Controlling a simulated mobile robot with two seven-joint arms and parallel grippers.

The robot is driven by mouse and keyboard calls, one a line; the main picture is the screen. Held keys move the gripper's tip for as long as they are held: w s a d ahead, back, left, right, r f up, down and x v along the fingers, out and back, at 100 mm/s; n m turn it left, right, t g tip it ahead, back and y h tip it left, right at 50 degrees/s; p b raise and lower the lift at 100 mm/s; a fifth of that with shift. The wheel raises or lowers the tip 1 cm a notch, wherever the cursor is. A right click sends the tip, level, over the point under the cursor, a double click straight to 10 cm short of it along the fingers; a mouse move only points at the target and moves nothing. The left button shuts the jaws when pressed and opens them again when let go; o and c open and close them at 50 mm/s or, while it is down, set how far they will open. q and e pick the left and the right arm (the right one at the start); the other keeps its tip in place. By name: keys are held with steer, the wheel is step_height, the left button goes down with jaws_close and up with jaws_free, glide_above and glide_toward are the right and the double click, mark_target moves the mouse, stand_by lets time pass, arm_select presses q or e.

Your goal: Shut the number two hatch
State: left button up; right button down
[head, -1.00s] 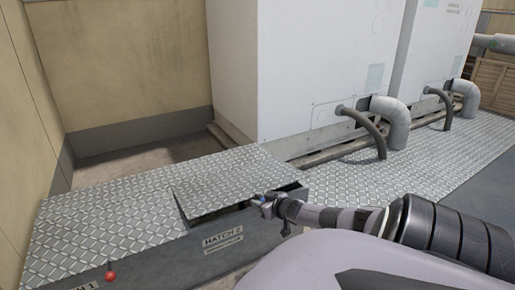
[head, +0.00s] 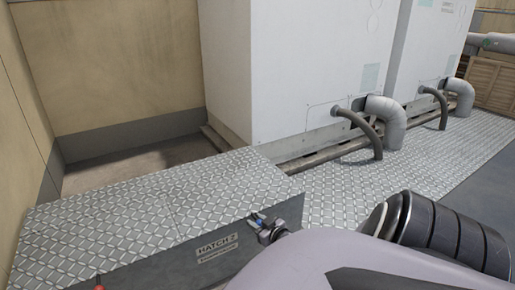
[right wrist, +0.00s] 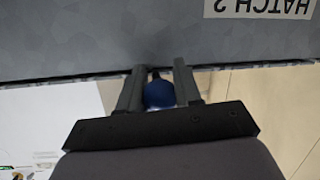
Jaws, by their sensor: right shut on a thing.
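The number two hatch lid (head: 225,190) is a grey diamond-plate panel above the "HATCH 2" label (head: 217,246). It lies level with the plate around it, with no gap visible at its edge. My right gripper (head: 258,222) is in front of the grey front face, just right of the label and below the lid's edge. In the right wrist view its two fingers (right wrist: 158,88) are shut on a blue round knob (right wrist: 159,95), close to the grey face. The label also shows upside down in that view (right wrist: 262,8). My left gripper is not in view.
A red knob (head: 99,286) shows at the lower left edge. White condenser cabinets (head: 290,70) stand behind the plate, with grey bent pipes (head: 386,120) and low rails at their feet. A beige wall (head: 110,65) closes off the left. Diamond-plate floor (head: 440,165) is open to the right.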

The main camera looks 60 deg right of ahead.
steer(key=shift+d+r, duration=0.1)
steer(key=shift+d, duration=0.25)
stand_by(0.3)
steer(key=c, duration=0.8)
jaws_free()
steer(key=shift+a+f, duration=0.2)
